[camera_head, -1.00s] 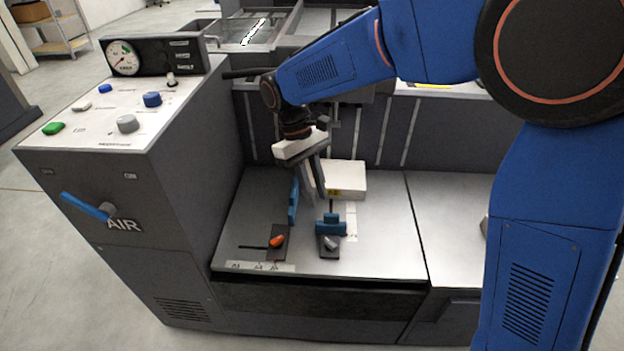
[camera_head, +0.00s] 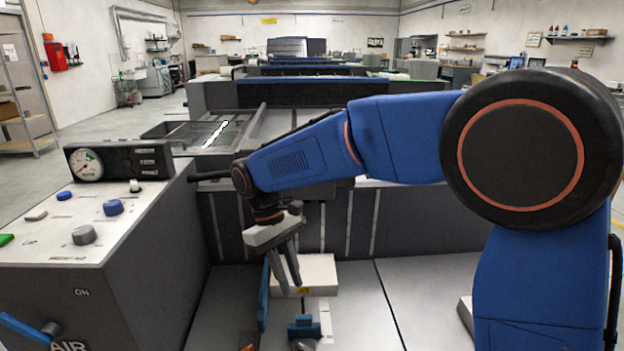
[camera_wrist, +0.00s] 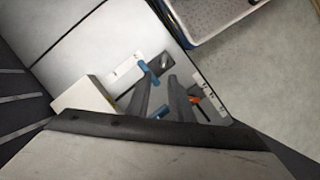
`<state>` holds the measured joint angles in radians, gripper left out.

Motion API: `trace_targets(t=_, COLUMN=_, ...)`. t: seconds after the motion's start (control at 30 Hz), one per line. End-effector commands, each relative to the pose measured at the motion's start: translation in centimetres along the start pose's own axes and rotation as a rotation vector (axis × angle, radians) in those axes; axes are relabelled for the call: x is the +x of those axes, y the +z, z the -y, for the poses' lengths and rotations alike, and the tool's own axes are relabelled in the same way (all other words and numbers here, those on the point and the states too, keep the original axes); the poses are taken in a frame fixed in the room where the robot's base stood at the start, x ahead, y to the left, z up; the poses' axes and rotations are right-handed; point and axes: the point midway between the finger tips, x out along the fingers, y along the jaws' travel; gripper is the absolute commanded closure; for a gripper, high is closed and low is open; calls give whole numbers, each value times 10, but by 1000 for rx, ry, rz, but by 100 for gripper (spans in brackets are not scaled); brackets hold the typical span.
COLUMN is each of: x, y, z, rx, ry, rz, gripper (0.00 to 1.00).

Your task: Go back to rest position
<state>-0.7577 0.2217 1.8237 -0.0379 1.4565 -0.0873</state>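My gripper (camera_head: 291,288) hangs from my blue arm over the metal plate, pointing down. Its two dark fingers are apart with nothing visible between them; they also show in the wrist view (camera_wrist: 160,85). Behind the fingers lies a white block (camera_head: 318,270) with a yellow label, partly covered by them; it also shows in the wrist view (camera_wrist: 82,97). A blue upright guide (camera_head: 263,297) stands left of the fingers and a blue stop (camera_head: 304,327) stands in front. In the wrist view an orange lever (camera_wrist: 195,99) shows beside the fingers.
The control console (camera_head: 110,235) with gauge (camera_head: 86,165), knobs and a blue AIR lever (camera_head: 25,330) stands left of my gripper. A dark panel rises behind the plate. The bare plate (camera_head: 415,300) on the right is clear. The wrist view shows a tray (camera_wrist: 205,18).

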Motion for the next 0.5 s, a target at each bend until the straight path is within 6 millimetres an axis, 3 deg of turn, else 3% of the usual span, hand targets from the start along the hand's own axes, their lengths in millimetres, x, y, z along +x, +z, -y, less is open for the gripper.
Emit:
trace_targets(t=0.2, x=-8, y=60, z=-45, rx=113, ry=-28, rz=-106, gripper=80)
trace_targets(t=0.5, x=-4, y=146, z=-90, rx=281, ry=-51, rz=-254, gripper=80)
